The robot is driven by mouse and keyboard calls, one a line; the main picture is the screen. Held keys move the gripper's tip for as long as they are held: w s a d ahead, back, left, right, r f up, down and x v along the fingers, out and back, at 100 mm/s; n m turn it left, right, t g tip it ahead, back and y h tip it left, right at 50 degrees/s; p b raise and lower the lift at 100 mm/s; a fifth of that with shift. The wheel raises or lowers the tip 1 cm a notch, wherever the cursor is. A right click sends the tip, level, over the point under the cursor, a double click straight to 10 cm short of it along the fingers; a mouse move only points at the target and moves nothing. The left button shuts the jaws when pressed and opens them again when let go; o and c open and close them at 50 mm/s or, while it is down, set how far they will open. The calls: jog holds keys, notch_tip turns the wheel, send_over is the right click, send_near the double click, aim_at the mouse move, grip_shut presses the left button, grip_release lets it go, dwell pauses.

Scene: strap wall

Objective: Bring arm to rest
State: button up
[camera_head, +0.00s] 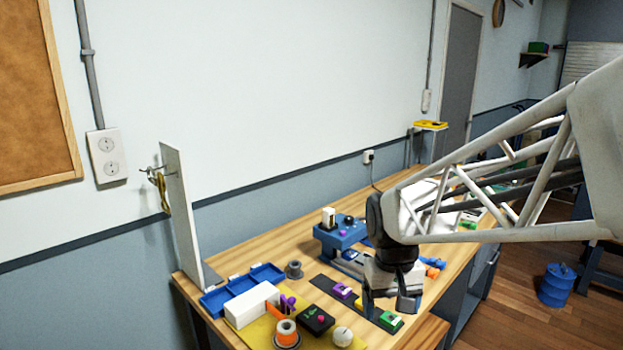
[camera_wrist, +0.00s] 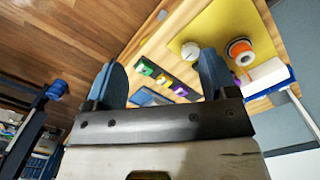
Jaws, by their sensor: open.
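My gripper (camera_head: 392,304) hangs above the front right part of the wooden workbench (camera_head: 285,253), fingers pointing down. In the wrist view its two blue-grey fingers (camera_wrist: 160,82) stand wide apart with nothing between them. Beyond them lies a dark strip with green, purple and yellow blocks. In the head view that strip (camera_head: 330,286) lies just left of and below the gripper, partly hidden by it. My arm reaches in from the right.
A blue vise-like device (camera_head: 341,235) stands behind my gripper. A yellow mat (camera_head: 258,333) holds an orange spool (camera_head: 287,333), a white ball (camera_head: 342,336) and a black button box (camera_head: 316,319). A blue tray (camera_head: 218,300) and a white upright panel (camera_head: 184,215) stand at left.

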jog(key=s+d+r+t, duration=0.1)
jog(key=s+d, duration=0.1)
jog(key=s, duration=0.5)
jog(key=s+d+r+m+t, duration=0.1)
jog(key=s+t, duration=0.1)
jog(key=s, duration=0.6)
jog(key=shift+s+d+r, duration=0.3)
jog(key=shift+d, duration=0.1)
jog(key=shift+w, duration=0.1)
jog(key=m+g, duration=0.2)
jog(key=m, duration=1.1)
send_over(343, 334)
notch_tip(343, 334, down, 16)
jog(key=shift+r, duration=0.25)
jog(key=shift+f, duration=0.1)
jog(key=shift+f, duration=3.8)
